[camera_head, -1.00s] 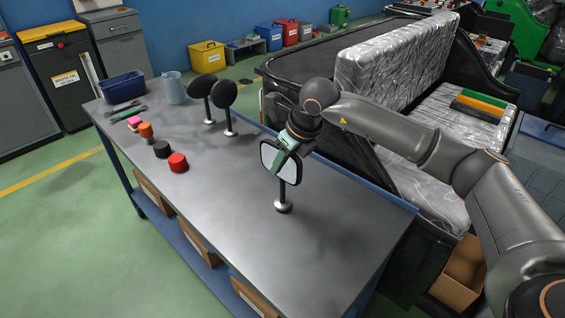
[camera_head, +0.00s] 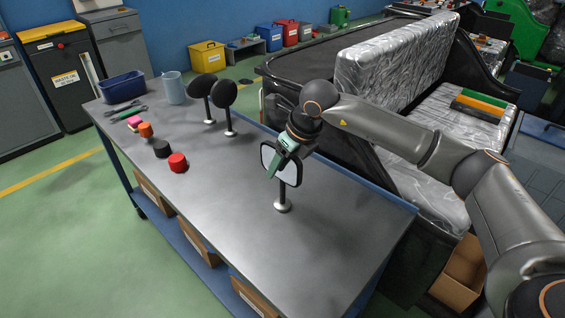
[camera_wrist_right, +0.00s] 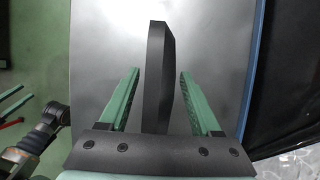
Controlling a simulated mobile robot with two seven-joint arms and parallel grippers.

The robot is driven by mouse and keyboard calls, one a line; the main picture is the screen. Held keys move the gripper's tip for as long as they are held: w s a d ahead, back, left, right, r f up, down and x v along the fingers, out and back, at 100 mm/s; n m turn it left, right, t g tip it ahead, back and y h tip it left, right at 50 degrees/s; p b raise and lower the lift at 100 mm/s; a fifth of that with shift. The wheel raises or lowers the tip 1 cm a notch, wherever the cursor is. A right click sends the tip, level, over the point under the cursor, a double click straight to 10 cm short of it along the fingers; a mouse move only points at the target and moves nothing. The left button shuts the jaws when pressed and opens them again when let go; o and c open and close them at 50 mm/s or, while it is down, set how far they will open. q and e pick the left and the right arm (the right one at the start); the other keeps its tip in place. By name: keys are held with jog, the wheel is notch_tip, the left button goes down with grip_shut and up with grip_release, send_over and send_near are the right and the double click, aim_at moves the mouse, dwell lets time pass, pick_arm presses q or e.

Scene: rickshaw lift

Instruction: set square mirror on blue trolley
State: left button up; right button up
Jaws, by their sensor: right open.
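The square mirror (camera_head: 291,174) has rounded corners and a dark rim. It stands upright on a short stem with a round silver foot on the grey-topped bench (camera_head: 240,215). My right gripper (camera_head: 277,166) is open at the mirror, its green fingers partly covering the glass. In the right wrist view the mirror shows edge-on as a dark slab (camera_wrist_right: 158,75) between the two open fingers (camera_wrist_right: 157,85), with gaps on both sides.
Two round black mirrors (camera_head: 224,94) stand farther back. Red (camera_head: 178,162) and black pots, tools, a blue bin (camera_head: 122,86) and a jug (camera_head: 173,87) lie beyond. The black rickshaw (camera_head: 395,75) with wrapped seats borders the bench on the right. The near bench top is clear.

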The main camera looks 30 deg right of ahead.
jog(key=v, duration=1.2)
jog(key=shift+r, duration=0.15)
